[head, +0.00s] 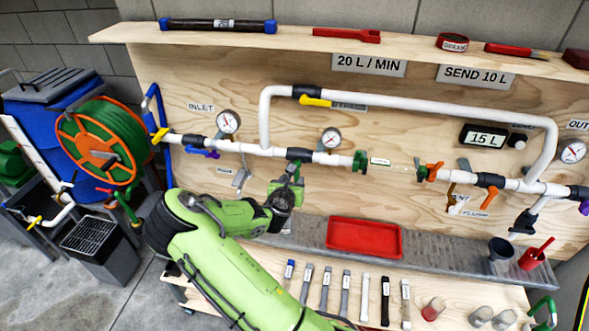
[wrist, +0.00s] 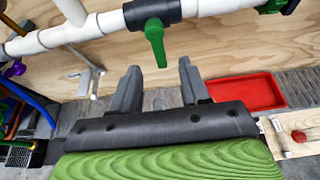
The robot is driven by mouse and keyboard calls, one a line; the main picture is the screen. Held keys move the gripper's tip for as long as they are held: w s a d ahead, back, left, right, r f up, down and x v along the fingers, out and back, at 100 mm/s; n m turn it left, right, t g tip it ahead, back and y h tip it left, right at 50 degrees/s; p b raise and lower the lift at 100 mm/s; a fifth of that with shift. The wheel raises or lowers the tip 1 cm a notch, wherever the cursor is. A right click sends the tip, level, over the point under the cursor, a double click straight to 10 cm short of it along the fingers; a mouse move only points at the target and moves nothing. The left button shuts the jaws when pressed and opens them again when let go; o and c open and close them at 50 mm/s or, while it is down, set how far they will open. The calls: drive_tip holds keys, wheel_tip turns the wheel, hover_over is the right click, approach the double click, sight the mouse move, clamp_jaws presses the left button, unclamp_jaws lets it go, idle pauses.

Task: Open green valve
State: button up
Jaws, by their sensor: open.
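The green valve has a black body (wrist: 152,11) on the white pipe and a green lever handle (wrist: 156,42) hanging straight down in the wrist view. In the head view its black body (head: 300,154) sits left of centre on the lower pipe, and my wrist partly hides the handle. My gripper (wrist: 160,68) is open and empty, with two dark fingers pointing at the pipe. The handle's lower end appears between the fingertips in the wrist view. My gripper also shows just below the valve in the head view (head: 290,178).
A green coupling (head: 360,161) sits right of the valve, and a pressure gauge (head: 331,138) stands above the pipe. A red tray (head: 364,237) lies on the grey ledge.

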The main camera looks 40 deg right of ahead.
sight(297, 173)
drive_tip(key=x, duration=1)
drive_tip(key=shift+a+f, duration=0.1)
drive_tip(key=shift+a, duration=0.05)
drive_tip(key=shift+c, duration=0.2)
clamp_jaws()
